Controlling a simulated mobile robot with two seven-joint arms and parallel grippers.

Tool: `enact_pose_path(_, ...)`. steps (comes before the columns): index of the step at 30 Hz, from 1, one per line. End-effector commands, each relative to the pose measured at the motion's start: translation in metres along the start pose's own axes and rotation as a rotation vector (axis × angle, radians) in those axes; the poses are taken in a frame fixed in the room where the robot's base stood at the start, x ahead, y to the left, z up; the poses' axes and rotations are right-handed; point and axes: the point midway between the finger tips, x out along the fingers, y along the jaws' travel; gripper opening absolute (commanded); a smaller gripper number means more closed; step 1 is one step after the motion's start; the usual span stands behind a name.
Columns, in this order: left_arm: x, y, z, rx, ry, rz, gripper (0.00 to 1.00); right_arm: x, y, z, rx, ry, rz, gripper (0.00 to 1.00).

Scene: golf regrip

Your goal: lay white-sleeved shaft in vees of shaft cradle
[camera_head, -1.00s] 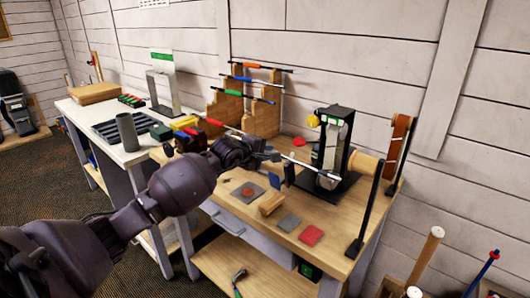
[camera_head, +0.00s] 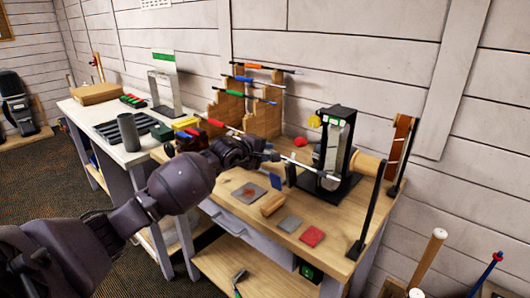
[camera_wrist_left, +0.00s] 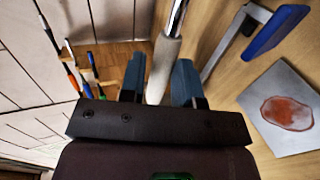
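My left gripper (camera_head: 272,156) is over the near bench, and its fingers close on the white-sleeved shaft. In the left wrist view the pale sleeve (camera_wrist_left: 163,70) lies between the two blue-grey fingers, with bare metal shaft beyond it. In the head view the silver shaft (camera_head: 300,163) runs right from the gripper toward a black upright fixture (camera_head: 335,150). A stepped wooden stand (camera_head: 262,120) behind the gripper bears several coloured-grip shafts; I cannot tell for sure whether it is the shaft cradle. The arm hides part of it. My right gripper is not in view.
A grey plate with a reddish patch (camera_head: 250,190) lies on the bench, also in the left wrist view (camera_wrist_left: 287,110). A wooden block (camera_head: 272,205), grey square (camera_head: 290,223) and red square (camera_head: 312,236) lie near the front edge. A black post (camera_head: 371,205) stands at the right.

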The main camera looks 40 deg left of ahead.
Motion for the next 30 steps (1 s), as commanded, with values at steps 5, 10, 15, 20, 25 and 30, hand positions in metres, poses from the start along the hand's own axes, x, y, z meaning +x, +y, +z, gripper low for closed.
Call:
enact_pose_path(5,0.000,0.000,0.000,0.000,0.000,0.000,0.52,-0.003,0.000,0.004,0.001,-0.009,0.001,0.43)
enact_pose_path(10,0.000,0.000,0.000,0.000,0.000,-0.001,0.52,-0.003,0.001,0.006,0.001,-0.012,0.002,0.43)
enact_pose_path(15,0.000,0.000,0.000,0.000,0.000,-0.001,0.52,-0.003,0.001,0.005,0.001,-0.012,0.002,0.43)
enact_pose_path(20,-0.006,0.000,-0.001,0.001,0.001,-0.001,0.52,-0.001,0.000,-0.011,-0.002,0.010,-0.001,0.43)
enact_pose_path(25,-0.038,0.001,-0.001,0.003,0.001,0.000,0.52,0.000,0.000,-0.034,-0.004,0.053,-0.003,0.43)
enact_pose_path(30,-0.068,0.000,-0.001,0.002,0.001,-0.001,0.52,-0.003,0.001,-0.027,-0.003,0.040,-0.001,0.43)
